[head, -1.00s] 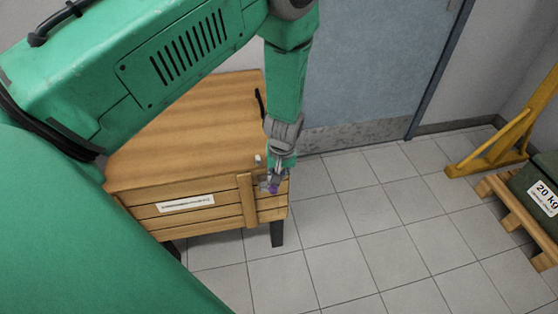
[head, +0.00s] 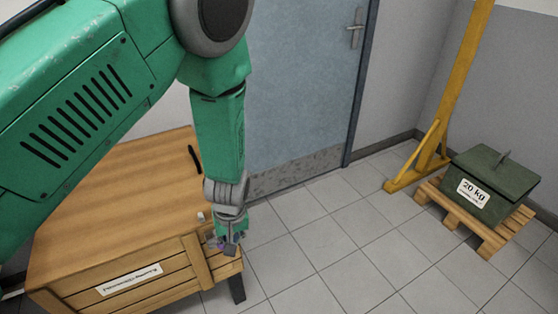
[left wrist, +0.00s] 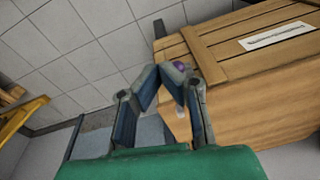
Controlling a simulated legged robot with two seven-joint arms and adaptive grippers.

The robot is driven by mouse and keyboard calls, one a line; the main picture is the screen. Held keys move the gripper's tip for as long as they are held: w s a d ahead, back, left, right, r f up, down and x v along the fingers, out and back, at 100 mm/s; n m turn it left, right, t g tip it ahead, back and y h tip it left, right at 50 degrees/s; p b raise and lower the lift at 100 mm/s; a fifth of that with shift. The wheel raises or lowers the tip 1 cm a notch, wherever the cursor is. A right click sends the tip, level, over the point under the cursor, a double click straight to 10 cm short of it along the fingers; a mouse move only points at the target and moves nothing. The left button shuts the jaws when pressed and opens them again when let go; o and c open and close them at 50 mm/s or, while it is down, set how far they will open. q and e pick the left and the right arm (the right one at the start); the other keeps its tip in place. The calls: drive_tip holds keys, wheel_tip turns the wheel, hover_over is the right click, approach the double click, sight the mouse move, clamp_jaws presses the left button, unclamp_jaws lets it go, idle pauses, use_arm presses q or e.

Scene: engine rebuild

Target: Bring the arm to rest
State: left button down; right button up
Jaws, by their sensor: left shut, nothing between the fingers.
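My left arm, green with a grey wrist, reaches down over the front right corner of a wooden crate (head: 110,200). My left gripper (head: 230,250) is at that corner in the head view. In the left wrist view its fingers (left wrist: 172,75) meet at the tips and hold nothing. A small purple round thing (left wrist: 179,66) shows just past the tips; I cannot tell whether it touches them. The crate (left wrist: 255,85) also fills the right of the left wrist view. My right gripper is not in view.
A blue-grey door (head: 300,90) stands behind the crate. A yellow stand (head: 440,110) and a green 20 kg box (head: 495,180) on a wooden pallet (head: 450,208) are at the right. The tiled floor (head: 350,240) between is clear. A small white piece (head: 201,216) is on the crate.

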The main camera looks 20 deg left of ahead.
use_arm(q)
drive_tip(key=s+f+m+b, duration=0.2)
drive_tip(key=s+f+m, duration=0.2)
drive_tip(key=s, duration=0.7)
drive_tip(key=s+f+m+h+b, duration=0.1)
drive_tip(key=s+f+m, duration=0.3)
drive_tip(key=s, duration=0.7)
wheel_tip(320, 180, down, 2)
drive_tip(key=shift+a+f+m+b, duration=0.15)
drive_tip(key=shift+m+b, duration=0.25)
drive_tip(key=shift+b, duration=0.45)
